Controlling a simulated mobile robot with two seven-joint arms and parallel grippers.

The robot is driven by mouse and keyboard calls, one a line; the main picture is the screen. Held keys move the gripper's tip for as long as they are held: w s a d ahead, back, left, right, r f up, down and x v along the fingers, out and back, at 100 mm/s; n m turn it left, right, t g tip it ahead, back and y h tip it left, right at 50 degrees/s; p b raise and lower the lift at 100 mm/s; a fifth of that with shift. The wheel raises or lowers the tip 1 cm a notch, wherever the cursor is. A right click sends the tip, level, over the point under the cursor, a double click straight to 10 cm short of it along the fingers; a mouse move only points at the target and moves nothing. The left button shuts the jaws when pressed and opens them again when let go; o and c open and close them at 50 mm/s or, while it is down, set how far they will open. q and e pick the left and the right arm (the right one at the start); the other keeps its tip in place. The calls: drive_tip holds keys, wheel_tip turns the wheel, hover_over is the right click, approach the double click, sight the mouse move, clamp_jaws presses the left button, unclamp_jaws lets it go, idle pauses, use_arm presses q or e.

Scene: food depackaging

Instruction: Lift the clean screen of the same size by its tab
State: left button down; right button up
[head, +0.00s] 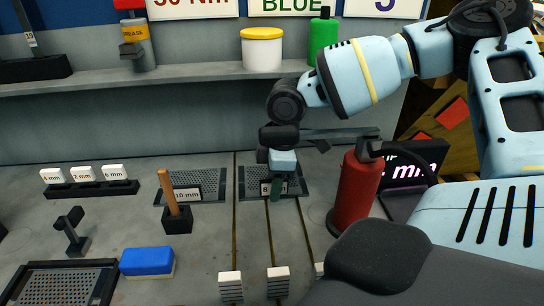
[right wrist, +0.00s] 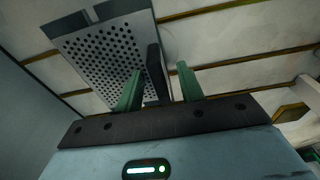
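My right gripper (head: 277,188) hangs over the right-hand perforated screen (head: 292,181) at the back of the bench and hides part of it and its label, which seems to begin with 8. In the right wrist view, the green fingers (right wrist: 158,88) are apart. The screen (right wrist: 110,52) shows its holes beyond them, and its dark upright tab (right wrist: 154,70) stands between the fingers, with a gap visible on the right side; contact on the left is unclear. Another screen (head: 208,180), labelled 10 mm, lies to the left. My left gripper is out of view.
A wooden-handled tool (head: 170,195) stands in a black holder. A red cylinder (head: 356,190) is close to the right of my gripper. A blue block (head: 147,261) and a dark-framed perforated screen (head: 62,286) lie at front left. White mm tags (head: 83,174) stand at left.

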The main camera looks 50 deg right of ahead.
drive_tip(key=shift+c, duration=0.2)
clamp_jaws()
drive_tip(key=shift+r, duration=0.15)
wheel_tip(320, 180, up, 18)
drive_tip(key=shift+p, duration=0.4)
